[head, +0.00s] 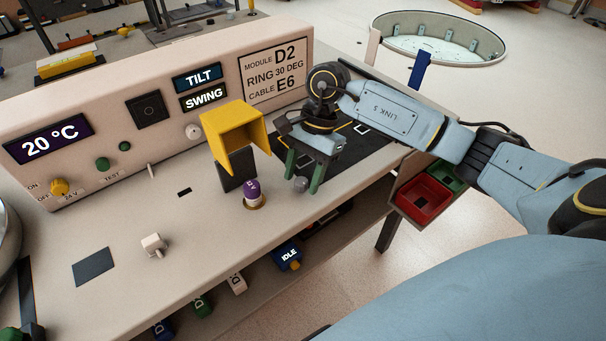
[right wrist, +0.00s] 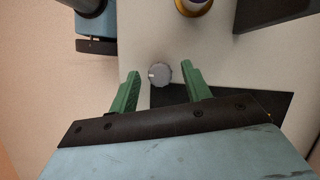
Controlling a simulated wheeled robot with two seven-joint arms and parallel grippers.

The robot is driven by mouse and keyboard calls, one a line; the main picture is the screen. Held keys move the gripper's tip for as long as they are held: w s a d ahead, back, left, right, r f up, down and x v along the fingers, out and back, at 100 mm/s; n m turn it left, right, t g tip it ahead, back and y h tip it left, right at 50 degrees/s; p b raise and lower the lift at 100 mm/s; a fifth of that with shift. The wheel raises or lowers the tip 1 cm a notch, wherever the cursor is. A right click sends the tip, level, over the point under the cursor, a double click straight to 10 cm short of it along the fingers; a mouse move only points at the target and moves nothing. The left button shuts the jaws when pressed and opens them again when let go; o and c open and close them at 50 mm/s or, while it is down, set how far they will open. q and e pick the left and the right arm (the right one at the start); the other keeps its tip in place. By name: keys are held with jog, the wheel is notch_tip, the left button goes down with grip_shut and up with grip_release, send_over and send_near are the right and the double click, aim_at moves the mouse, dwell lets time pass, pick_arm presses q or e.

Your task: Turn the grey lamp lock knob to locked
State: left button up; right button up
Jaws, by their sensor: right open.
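The grey knob (head: 300,185) sits on the bench top near its front edge, right of a purple-topped part. In the right wrist view the grey knob (right wrist: 160,74) is round with a ribbed rim, and a pale mark on it points left. My right gripper (head: 304,182) reaches down over it with green fingers. The right wrist view shows the fingers open on either side of the knob, with a gap to each. Any lock label is not readable. My left gripper is not in view.
A yellow hood (head: 238,130) on a dark block and a purple-topped part (head: 253,192) stand close left of the right gripper. A blue IDLE box (head: 288,257) hangs below the bench edge. Red (head: 425,197) and green bins are at the right. The bench's left front is mostly clear.

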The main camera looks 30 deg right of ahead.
jog(key=c, duration=1)
